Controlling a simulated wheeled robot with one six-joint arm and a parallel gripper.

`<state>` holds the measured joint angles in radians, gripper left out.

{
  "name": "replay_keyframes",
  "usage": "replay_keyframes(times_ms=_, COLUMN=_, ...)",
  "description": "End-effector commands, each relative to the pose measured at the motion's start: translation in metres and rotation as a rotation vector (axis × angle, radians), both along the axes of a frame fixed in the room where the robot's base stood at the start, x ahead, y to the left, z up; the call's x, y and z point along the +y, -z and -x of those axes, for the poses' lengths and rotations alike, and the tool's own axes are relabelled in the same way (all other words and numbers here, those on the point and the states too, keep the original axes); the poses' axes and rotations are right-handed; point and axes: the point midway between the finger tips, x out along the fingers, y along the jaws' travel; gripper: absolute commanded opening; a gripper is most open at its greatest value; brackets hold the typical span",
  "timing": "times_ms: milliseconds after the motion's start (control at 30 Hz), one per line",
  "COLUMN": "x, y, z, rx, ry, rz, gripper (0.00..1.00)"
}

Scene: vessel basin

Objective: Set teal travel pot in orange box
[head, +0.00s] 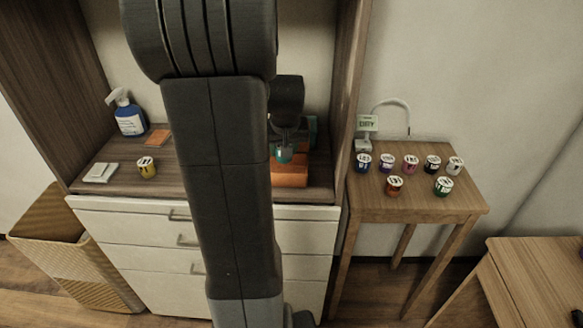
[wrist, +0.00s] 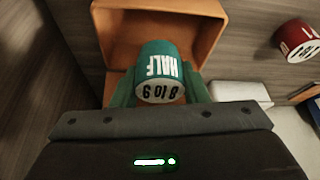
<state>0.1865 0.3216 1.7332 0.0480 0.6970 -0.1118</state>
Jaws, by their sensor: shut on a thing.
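The teal travel pot (wrist: 158,65) has white lettering on its side and a pale lettered end. My gripper (wrist: 160,92) is shut on it, with a finger on either side. In the head view the pot (head: 284,154) shows just under my gripper (head: 285,146). The orange box (wrist: 193,20) is open, and the pot overlaps its opening in the wrist view. In the head view the orange box (head: 290,178) stands on the cabinet top below the pot, partly hidden by my arm. I cannot tell whether the pot is inside the rim or above it.
A yellow pot (head: 147,168), white pads (head: 100,173), an orange flat piece (head: 158,137) and a blue spray bottle (head: 130,119) stand left on the cabinet. A red pot (wrist: 299,42) shows in the wrist view. A side table (head: 420,207) holds several pots.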

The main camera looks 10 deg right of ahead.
Motion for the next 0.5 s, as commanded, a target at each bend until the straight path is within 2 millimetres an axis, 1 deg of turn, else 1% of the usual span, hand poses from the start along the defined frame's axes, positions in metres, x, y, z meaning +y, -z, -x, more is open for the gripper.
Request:
replay_keyframes(times_ms=33, x=0.0, y=0.009, z=0.001, rx=0.003, ry=0.0, rz=0.0, gripper=0.19)
replay_keyframes(times_ms=233, x=0.0, y=0.028, z=0.0, rx=0.001, ry=0.001, rz=0.0, gripper=0.19)
replay_keyframes(times_ms=400, x=0.0, y=0.052, z=0.0, rx=0.002, ry=0.0, rz=0.001, gripper=0.19)
replay_keyframes(times_ms=500, x=0.0, y=0.057, z=0.0, rx=-0.001, ry=0.0, rz=0.001, gripper=0.19)
